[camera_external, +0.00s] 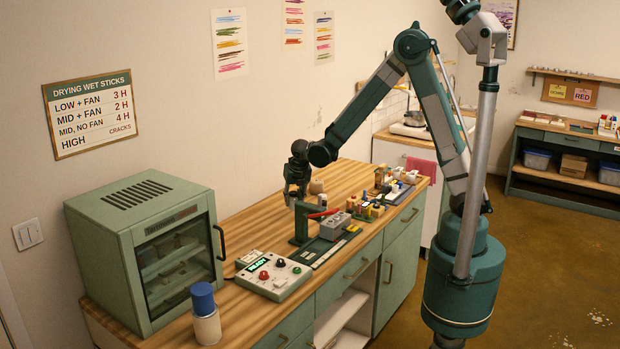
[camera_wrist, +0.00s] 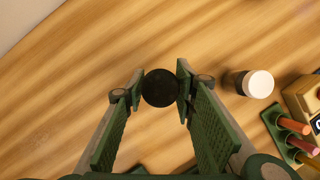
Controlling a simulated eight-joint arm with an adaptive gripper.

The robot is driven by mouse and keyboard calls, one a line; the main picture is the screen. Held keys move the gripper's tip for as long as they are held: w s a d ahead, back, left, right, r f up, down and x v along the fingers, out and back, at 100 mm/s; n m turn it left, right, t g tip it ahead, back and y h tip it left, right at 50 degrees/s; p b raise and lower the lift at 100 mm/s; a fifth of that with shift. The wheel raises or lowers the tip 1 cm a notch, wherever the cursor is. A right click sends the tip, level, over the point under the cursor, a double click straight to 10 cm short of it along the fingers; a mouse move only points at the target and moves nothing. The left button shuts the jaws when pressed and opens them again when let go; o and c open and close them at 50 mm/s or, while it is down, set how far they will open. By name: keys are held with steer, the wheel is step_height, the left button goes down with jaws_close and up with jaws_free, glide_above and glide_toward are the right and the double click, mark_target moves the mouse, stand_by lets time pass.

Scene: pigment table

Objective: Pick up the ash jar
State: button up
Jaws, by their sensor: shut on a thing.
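In the wrist view a dark, round-topped jar (camera_wrist: 160,88) sits between the fingertips of my gripper (camera_wrist: 160,90). Both green fingers touch its sides, and my gripper is shut on it. I see it from above, so its label and side are hidden, and I cannot read whether it is the ash jar. In the external view my gripper (camera_external: 292,196) is low over the far side of the wooden counter, and the held jar cannot be made out there. I cannot tell whether the jar touches the counter.
A white-topped jar (camera_wrist: 257,84) stands just right of my gripper. A green holder (camera_wrist: 290,135) with coloured sticks is at lower right. A press with a red lever (camera_external: 322,213) stands in front of my gripper. A green drying cabinet (camera_external: 130,225) is left. The counter at left in the wrist view is clear.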

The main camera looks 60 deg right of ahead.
mark_target(293, 192)
steer(key=shift+r, duration=3.05)
